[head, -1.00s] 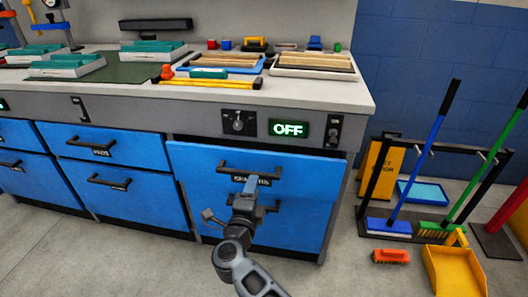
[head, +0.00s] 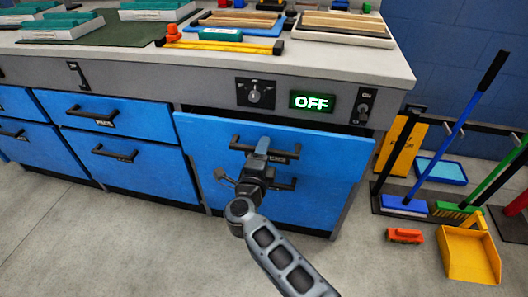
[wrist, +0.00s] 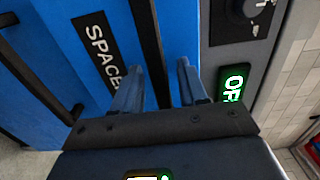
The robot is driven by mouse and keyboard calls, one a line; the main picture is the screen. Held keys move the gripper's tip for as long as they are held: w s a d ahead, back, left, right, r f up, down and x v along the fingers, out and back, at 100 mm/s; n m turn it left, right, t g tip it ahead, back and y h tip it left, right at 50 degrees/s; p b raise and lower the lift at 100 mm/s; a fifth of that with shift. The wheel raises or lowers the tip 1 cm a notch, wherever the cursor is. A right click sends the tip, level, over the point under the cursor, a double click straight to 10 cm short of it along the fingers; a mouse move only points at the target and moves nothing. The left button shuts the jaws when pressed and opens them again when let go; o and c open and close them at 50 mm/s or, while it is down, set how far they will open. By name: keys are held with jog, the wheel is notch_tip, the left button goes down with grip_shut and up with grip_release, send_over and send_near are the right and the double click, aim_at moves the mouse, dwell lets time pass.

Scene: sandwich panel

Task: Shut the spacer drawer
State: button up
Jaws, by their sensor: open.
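The spacer drawer (head: 325,160) is the blue upper drawer at the right end of the bench. Its front stands out from the cabinet, with a dark gap along its top edge. Its black bar handle (head: 236,144) runs across the front, and the label is partly hidden behind my gripper (head: 263,145). In the wrist view the white-on-black "SPACE…" label (wrist: 98,50) shows beside the handle (wrist: 148,30). My gripper (wrist: 157,72) is open, with one finger on each side of the handle bar. I cannot tell whether either finger touches it.
A lower drawer (head: 290,211) sits beneath, partly behind my arm. More blue drawers (head: 120,157) are at left. A knob (head: 255,94) and a green "OFF" display (head: 312,102) are on the panel above. Brooms and a yellow dustpan (head: 470,253) stand at right. The floor in front is clear.

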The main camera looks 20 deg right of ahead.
jog(key=shift+w+d, duration=0.1)
jog(key=shift+w, duration=0.05)
jog(key=shift+c, duration=0.2)
grip_shut()
dwell(0.4)
